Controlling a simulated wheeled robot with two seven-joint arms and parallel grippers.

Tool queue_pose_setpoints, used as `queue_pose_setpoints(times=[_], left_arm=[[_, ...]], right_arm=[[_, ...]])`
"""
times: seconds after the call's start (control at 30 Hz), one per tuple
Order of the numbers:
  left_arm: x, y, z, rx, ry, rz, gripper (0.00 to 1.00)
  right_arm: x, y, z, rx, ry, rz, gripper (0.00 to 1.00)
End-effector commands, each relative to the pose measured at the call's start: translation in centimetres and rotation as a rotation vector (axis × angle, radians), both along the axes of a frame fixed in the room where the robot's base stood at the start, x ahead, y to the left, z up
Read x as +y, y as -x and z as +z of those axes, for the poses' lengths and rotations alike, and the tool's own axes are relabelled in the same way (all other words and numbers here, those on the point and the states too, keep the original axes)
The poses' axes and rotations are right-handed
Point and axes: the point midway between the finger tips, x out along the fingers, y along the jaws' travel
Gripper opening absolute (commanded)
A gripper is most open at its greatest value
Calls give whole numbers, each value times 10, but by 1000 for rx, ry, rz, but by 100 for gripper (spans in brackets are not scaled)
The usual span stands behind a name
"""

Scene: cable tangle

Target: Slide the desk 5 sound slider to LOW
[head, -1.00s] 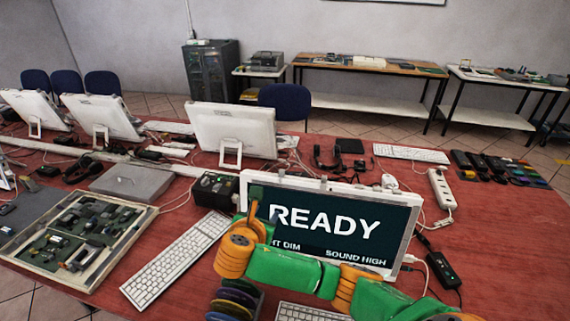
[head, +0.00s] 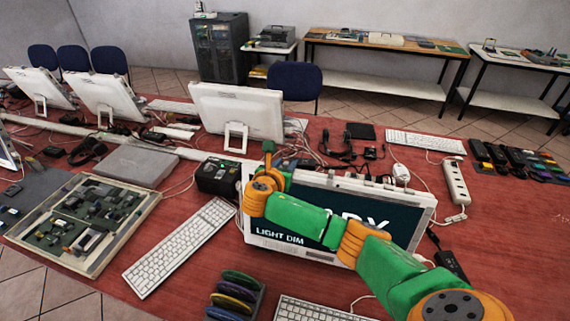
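The desk's white-framed screen (head: 418,215) faces me in the middle of the table. Its lower left reads LIGHT DIM. My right arm crosses in front and covers most of the large word and the place where the sound label was. I cannot make out the sound slider itself; small parts sit along the screen's top edge. My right gripper (head: 268,154) is at the screen's upper left corner, pointing up and away from me. Its fingers are too small and edge-on to tell open from shut, or whether it touches anything. My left gripper is out of view.
A black box (head: 217,178) stands just left of the screen. A keyboard (head: 180,246) and a tray of circuit parts (head: 130,232) lie further left. A rack of coloured discs (head: 234,297) stands in front. A power strip (head: 456,182) and cables lie to the right.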

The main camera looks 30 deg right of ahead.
Motion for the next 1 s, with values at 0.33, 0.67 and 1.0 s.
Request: queue_pose_setpoints(times=[0.33,0.67,1.0], left_arm=[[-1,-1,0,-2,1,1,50],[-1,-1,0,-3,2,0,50],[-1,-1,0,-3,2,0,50]], right_arm=[[0,0,0,-1,-1,1,0],[0,0,1,-2,0,1,0],[0,0,1,-2,0,1,0]])
